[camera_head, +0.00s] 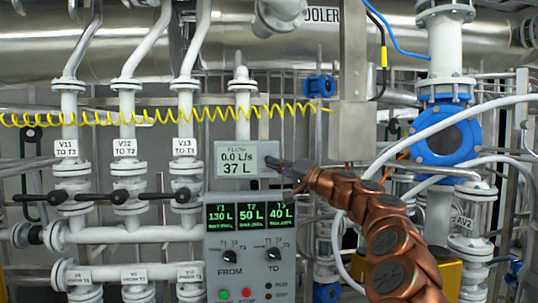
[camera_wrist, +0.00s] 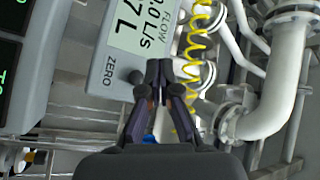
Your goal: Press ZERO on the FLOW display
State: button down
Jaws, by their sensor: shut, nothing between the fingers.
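The FLOW display (camera_head: 236,157) is a grey box with a pale screen reading 0.0 L/s and 37 L. In the wrist view the display (camera_wrist: 108,84) appears turned on its side, with the label ZERO beside a small dark round button (camera_wrist: 135,77). My gripper (camera_head: 276,164) is at the display's right end in the head view, where its fingers cover the button's area. In the wrist view the shut, empty fingertips (camera_wrist: 159,68) appear just right of the button. I cannot tell whether they touch the display.
Below the display is a grey panel (camera_head: 249,254) with three green-lit tank screens, FROM and TO knobs and coloured buttons. A coiled yellow hose (camera_head: 150,116) hangs across white pipes on the left. A blue valve (camera_head: 446,142) and white hoses are on the right.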

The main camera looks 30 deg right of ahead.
jog(key=shift+w+d+p, duration=0.4)
jog(key=shift+w+p, duration=0.15)
jog(key=shift+w, duration=0.3)
jog(key=shift+w+d+p, duration=0.35)
jog(key=shift+w+p, duration=0.2)
jog(key=shift+w, duration=0.25)
jog(key=shift+w, duration=0.15)
dwell(0.4)
jog(key=shift+w+d+r+p, duration=0.1)
jog(key=shift+w+d+p, duration=0.05)
jog(key=shift+w+p, duration=0.15)
jog(key=shift+w+d+p, duration=0.2)
jog(key=shift+w+p, duration=0.25)
jog(key=shift+p, duration=0.05)
dwell(0.9)
jog(key=shift+s+b, duration=0.25)
jog(key=shift+b, duration=0.1)
jog(key=shift+s+a+b, duration=0.35)
jog(key=shift+s+b, duration=0.3)
jog(key=shift+b, duration=0.15)
